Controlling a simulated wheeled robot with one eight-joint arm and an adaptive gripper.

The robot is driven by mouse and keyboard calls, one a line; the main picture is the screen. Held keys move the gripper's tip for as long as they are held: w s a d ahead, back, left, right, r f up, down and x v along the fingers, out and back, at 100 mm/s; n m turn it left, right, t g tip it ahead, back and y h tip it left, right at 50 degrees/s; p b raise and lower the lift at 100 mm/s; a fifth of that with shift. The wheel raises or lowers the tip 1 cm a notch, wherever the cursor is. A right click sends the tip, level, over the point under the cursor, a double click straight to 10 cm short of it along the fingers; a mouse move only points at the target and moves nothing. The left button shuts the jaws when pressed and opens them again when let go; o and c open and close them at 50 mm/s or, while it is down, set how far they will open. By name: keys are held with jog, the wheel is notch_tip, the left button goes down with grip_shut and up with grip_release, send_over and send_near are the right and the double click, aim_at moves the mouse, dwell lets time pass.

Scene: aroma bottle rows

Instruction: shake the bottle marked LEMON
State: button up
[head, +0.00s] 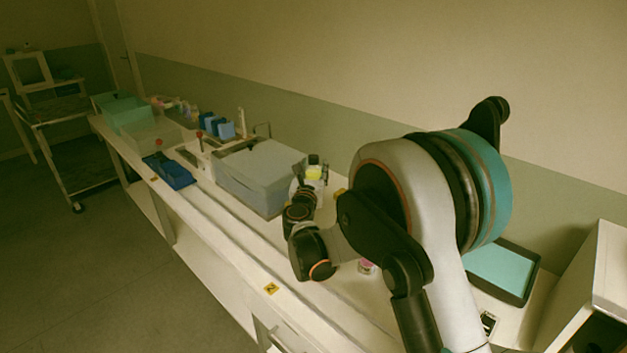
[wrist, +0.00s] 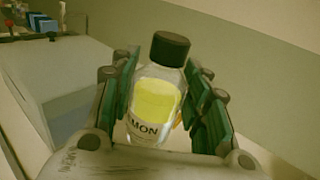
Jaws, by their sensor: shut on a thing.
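The LEMON bottle (wrist: 155,92) is clear with a black cap and yellow contents, and the letters "MON" show on its label in the wrist view. My gripper (wrist: 165,105) is shut on it, with a green-padded finger on each side of the bottle. The bottle is slightly tilted in the wrist view, cap up. In the head view the bottle (head: 314,172) shows small at the end of my arm, in front of the large grey box. My gripper (head: 310,183) is partly hidden there.
A long white bench (head: 222,221) runs along the wall. A large grey box (head: 262,172) stands on it beside my gripper. Blue racks (head: 217,126), a blue tray (head: 168,171) and a teal bin (head: 127,113) are farther left. A dark-rimmed teal tray (head: 503,270) lies at right.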

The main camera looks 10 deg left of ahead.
aim_at(313, 156)
jog(key=shift+r+p, duration=1.6)
jog(key=shift+r, duration=2.2)
